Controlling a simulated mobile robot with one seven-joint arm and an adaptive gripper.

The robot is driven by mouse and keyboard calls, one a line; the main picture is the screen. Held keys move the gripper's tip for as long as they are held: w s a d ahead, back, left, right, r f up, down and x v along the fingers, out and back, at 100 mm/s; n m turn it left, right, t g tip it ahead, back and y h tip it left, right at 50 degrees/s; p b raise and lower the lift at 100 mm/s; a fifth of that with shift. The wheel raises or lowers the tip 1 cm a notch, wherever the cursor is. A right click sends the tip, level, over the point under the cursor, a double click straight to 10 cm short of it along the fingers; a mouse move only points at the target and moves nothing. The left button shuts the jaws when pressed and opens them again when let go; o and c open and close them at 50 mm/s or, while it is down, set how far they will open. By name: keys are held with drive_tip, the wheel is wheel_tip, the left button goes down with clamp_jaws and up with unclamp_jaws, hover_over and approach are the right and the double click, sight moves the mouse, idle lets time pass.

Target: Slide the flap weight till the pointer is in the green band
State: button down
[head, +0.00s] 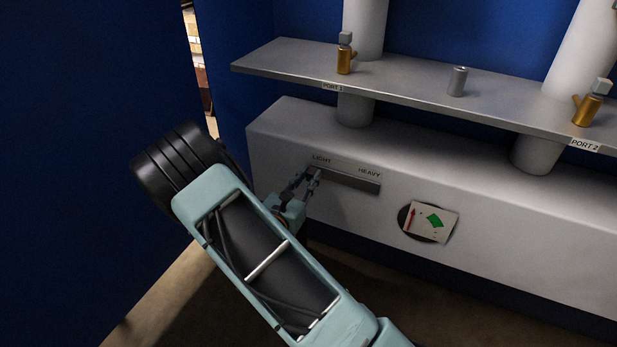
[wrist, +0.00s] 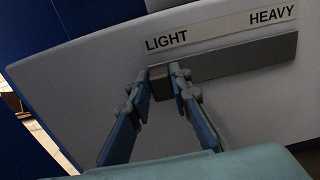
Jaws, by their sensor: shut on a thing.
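My gripper (head: 312,176) is at the left, LIGHT end of the grey slide rail (head: 350,181) on the white cabinet front. In the wrist view my gripper (wrist: 168,78) has its two fingers around a small dark block, the flap weight (wrist: 161,85), and is shut on it; the fingers hide part of it. The dial (head: 428,222) is right of and below the rail. Its red pointer (head: 410,219) stands at the left of the white face, apart from the green band (head: 434,220), which is right of it.
A grey shelf (head: 410,88) runs above the cabinet with two brass fittings (head: 344,60) (head: 587,110) and a small grey cylinder (head: 457,81). White columns stand behind. A blue wall (head: 90,90) is close on the left. The rail toward HEAVY is clear.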

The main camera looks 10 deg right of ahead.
drive_tip(key=s+d, duration=0.2)
drive_tip(key=d, duration=0.1)
drive_tip(key=shift+p, duration=0.35)
drive_tip(key=c, duration=1.8)
unclamp_jaws()
drive_tip(key=shift+a, duration=0.1)
drive_tip(key=shift+o, duration=0.2)
drive_tip(key=shift+s, duration=0.1)
drive_tip(key=v, duration=1.2)
